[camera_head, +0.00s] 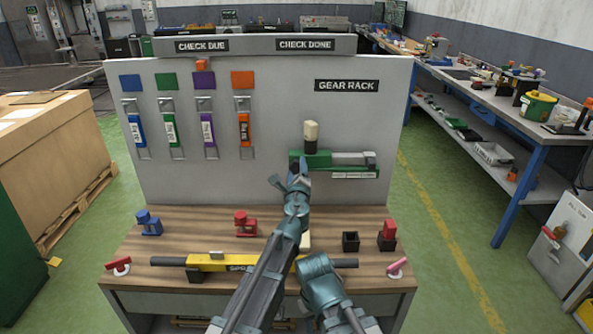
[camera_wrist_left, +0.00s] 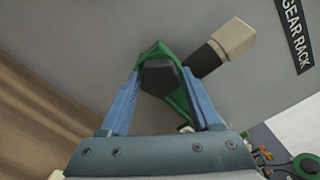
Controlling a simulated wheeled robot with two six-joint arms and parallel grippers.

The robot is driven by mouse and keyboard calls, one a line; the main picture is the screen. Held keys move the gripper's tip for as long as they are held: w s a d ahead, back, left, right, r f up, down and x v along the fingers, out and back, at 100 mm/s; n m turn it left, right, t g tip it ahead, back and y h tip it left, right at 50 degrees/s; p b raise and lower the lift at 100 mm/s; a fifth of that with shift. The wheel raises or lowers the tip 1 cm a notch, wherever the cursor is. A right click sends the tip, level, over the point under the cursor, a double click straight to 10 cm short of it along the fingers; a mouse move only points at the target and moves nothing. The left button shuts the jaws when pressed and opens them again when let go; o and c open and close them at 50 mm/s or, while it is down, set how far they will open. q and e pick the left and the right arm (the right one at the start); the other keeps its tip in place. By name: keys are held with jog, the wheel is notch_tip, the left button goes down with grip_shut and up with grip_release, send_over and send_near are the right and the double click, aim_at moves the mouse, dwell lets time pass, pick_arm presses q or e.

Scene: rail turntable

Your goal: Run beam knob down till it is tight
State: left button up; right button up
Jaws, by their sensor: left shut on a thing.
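My left gripper (camera_head: 293,168) reaches up to the green holder (camera_head: 322,160) on the gear rack panel. In the left wrist view its two blue fingers (camera_wrist_left: 162,85) stand on either side of a dark, faceted knob (camera_wrist_left: 160,76) and are shut on it. The green holder (camera_wrist_left: 177,103) shows around and behind the knob. In the head view the gripper hides the knob. A dark handle with a cream block end (camera_head: 311,130) stands up from the holder; it also shows in the wrist view (camera_wrist_left: 232,38). My right gripper's fingers are not visible.
A yellow beam (camera_head: 235,263) with dark ends lies along the bench (camera_head: 190,225). Blue (camera_head: 150,224) and red (camera_head: 245,225) fixtures and a black open box (camera_head: 350,241) stand on the bench. Coloured tagged tools hang at the panel's left. The panel's lower middle is bare.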

pick_arm(q)
jog(key=shift+s, duration=0.1)
jog(key=o, duration=1.3)
jog(key=shift+o, duration=0.2)
